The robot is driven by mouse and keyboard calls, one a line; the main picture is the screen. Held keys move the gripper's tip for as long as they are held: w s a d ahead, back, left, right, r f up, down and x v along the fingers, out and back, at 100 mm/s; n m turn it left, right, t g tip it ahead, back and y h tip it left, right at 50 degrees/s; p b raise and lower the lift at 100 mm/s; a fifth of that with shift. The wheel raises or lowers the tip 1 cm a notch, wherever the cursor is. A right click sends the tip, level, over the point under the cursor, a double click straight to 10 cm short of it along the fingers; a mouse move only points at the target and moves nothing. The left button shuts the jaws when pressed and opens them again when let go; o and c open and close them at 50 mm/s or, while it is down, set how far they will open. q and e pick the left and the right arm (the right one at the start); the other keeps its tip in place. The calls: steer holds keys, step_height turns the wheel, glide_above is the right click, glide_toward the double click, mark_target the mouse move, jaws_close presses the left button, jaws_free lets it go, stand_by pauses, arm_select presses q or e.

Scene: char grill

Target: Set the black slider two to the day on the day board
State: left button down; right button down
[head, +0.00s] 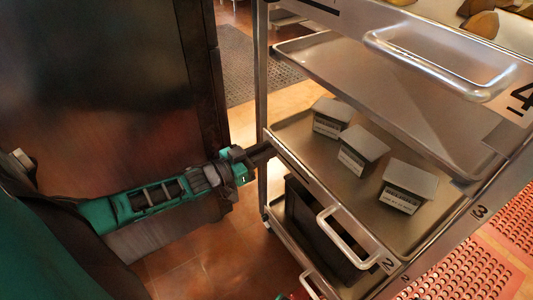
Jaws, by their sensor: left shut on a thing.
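My left gripper (264,152) reaches in from the left, with its dark fingers at the left corner of the cart's middle shelf. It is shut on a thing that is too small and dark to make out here. I cannot tell a black slider or a day board anywhere in this view. My right gripper is not in view.
A metal cart (262,75) with several shelves and bar handles (347,238) stands at the right, marked with numbers. Its middle shelf (292,130) holds three grey labelled boxes: one (331,117), another (362,150) and a third (409,186). A dark cabinet (110,70) stands at the left.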

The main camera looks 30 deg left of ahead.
arm_select(q)
steer(key=shift+a, duration=0.1)
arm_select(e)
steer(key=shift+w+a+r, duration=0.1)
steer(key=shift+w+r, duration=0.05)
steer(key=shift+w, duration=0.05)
arm_select(q)
steer(key=c, duration=1)
jaws_free()
steer(key=p+v, duration=0.3)
steer(key=v, duration=1)
steer(key=shift+p, duration=0.3)
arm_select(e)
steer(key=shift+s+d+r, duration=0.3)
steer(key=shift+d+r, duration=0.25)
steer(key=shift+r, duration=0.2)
arm_select(q)
steer(key=shift+w, duration=0.1)
